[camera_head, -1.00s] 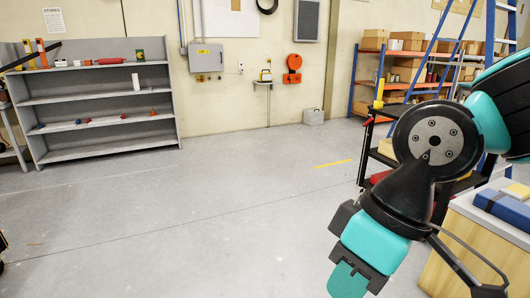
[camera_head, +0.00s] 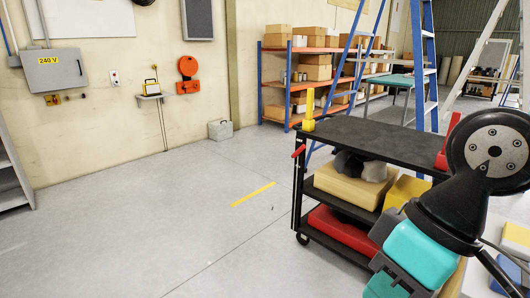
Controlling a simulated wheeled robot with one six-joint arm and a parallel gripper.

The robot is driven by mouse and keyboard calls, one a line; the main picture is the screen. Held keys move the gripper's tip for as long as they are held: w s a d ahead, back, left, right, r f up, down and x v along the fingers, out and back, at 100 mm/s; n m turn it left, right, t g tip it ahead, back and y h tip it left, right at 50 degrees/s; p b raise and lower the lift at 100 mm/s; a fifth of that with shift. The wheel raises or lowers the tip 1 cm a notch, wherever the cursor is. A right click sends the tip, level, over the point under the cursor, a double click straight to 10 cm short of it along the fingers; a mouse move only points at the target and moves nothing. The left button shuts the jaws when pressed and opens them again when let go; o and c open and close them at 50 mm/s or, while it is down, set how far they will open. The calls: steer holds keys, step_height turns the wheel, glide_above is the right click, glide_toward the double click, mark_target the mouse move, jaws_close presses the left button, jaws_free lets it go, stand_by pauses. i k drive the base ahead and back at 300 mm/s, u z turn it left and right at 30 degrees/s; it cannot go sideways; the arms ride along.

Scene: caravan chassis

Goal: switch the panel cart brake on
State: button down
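A black cart (camera_head: 390,139) with several shelves stands at the right in the head view. It may be the panel cart, but I cannot tell for sure. A yellow upright piece (camera_head: 309,110) and a small red part (camera_head: 299,151) are at its left end, and a larger red part (camera_head: 447,142) is at its right. I cannot tell which part, if any, is the brake. A caster (camera_head: 302,239) shows under its left end.
The cart carries a tan box (camera_head: 348,187), a red case (camera_head: 343,231) and a yellow box (camera_head: 405,190). A blue ladder (camera_head: 424,75) and a shelf rack (camera_head: 273,84) stand behind. A grey box (camera_head: 220,130) sits by the wall. The left floor is clear.

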mark_target(297, 153)
steer(key=u, duration=0.05)
steer(key=i, duration=1.5)
steer(key=u, duration=0.25)
steer(key=i, duration=1.2)
steer(key=z, duration=0.15)
